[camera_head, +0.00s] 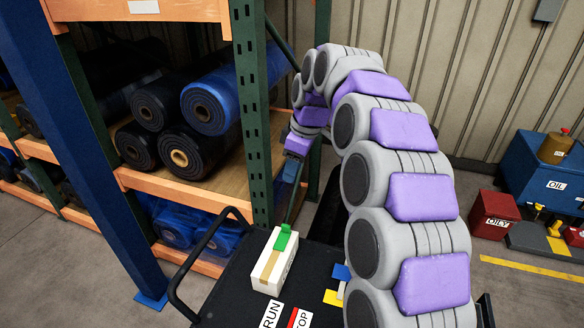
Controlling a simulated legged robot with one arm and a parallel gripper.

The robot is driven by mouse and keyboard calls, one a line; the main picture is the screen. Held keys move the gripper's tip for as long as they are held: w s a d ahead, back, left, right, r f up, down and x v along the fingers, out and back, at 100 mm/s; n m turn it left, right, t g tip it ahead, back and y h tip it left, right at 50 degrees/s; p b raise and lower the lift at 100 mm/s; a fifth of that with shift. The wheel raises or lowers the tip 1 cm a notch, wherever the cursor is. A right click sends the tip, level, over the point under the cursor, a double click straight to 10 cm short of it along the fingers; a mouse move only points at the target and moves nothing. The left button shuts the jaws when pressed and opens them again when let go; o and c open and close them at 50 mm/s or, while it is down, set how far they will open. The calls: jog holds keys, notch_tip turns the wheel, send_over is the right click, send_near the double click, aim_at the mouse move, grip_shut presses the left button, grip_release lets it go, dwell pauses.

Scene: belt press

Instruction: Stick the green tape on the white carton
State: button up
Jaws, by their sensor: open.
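The white carton (264,275) stands on the black cart top, with a tan strip along its upper face. The green tape (283,238) lies at the far end of the carton's top and shows as a bent green piece. I cannot tell whether it is pressed flat all along. My gripper (293,208) hangs at the end of my grey and purple arm, just above and behind the tape. It is open, and I see nothing between its fingers. Its fingertips are small and dark here, so their exact gap to the tape is unclear.
The black cart top (232,290) has a rail at left and RUN (271,315) and STOP (300,318) labels in front. Blue and yellow pieces (336,290) lie right of the carton. A rack post (252,110) and shelves with rolls stand behind left; oil containers stand right.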

jog(key=shift+p+v, duration=0.45)
jog(key=shift+v, duration=0.6)
jog(key=shift+d+r, duration=0.1)
jog(key=shift+d, duration=0.05)
jog(key=d+r+p, duration=0.1)
jog(key=w+d, duration=0.1)
jog(key=d+r+p, duration=0.1)
jog(key=d, duration=0.1)
jog(key=shift+w+r+p, duration=0.35)
jog(key=shift+w, duration=0.05)
jog(key=shift+s, duration=0.1)
dwell(0.8)
